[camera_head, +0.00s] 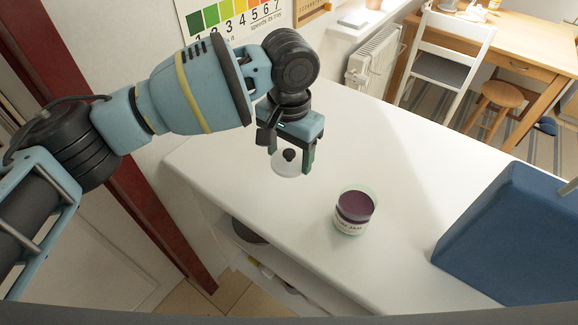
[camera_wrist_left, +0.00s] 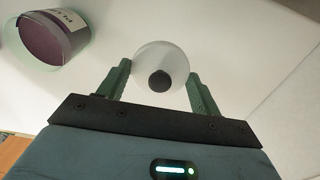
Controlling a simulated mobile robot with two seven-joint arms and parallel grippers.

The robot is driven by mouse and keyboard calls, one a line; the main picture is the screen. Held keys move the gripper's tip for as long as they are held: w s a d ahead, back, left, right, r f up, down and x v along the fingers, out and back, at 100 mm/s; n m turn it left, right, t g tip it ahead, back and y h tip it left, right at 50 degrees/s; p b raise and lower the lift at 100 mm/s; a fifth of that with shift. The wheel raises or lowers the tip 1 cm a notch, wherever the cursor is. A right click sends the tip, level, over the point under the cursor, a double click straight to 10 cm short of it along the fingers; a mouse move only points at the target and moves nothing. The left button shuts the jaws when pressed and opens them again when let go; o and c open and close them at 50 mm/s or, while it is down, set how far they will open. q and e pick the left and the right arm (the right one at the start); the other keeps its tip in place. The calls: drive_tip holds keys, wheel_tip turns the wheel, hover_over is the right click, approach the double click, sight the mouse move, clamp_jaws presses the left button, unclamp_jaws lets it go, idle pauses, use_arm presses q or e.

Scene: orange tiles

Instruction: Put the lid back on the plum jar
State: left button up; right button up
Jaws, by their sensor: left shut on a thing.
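The plum jar (camera_head: 354,211) stands upright on the white counter, a clear glass jar with dark purple contents and a white label. Its top is open. It also shows at the upper left of the left wrist view (camera_wrist_left: 47,42). My left gripper (camera_head: 291,157) is above the counter, left of and behind the jar, pointing down. It is shut on the lid (camera_head: 284,169), a clear round disc with a black knob. In the left wrist view the lid (camera_wrist_left: 160,56) lies between the green fingers, knob toward the gripper. My right gripper is out of view.
The white counter (camera_head: 400,150) is clear around the jar. A large blue box-like object (camera_head: 505,235) stands at the counter's right. A radiator (camera_head: 375,55), a white chair (camera_head: 447,60), a stool (camera_head: 497,95) and a wooden table (camera_head: 535,50) are beyond it.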

use_arm(q)
drive_tip(key=shift+r, duration=1.15)
drive_tip(key=s+a+n, duration=0.3)
drive_tip(key=a, duration=0.7)
drive_tip(key=s+a+f+n, duration=0.1)
drive_tip(key=s+a+n, duration=0.3)
drive_tip(key=a, duration=0.7)
drive_tip(key=shift+a, duration=0.2)
drive_tip(key=shift+d, duration=0.1)
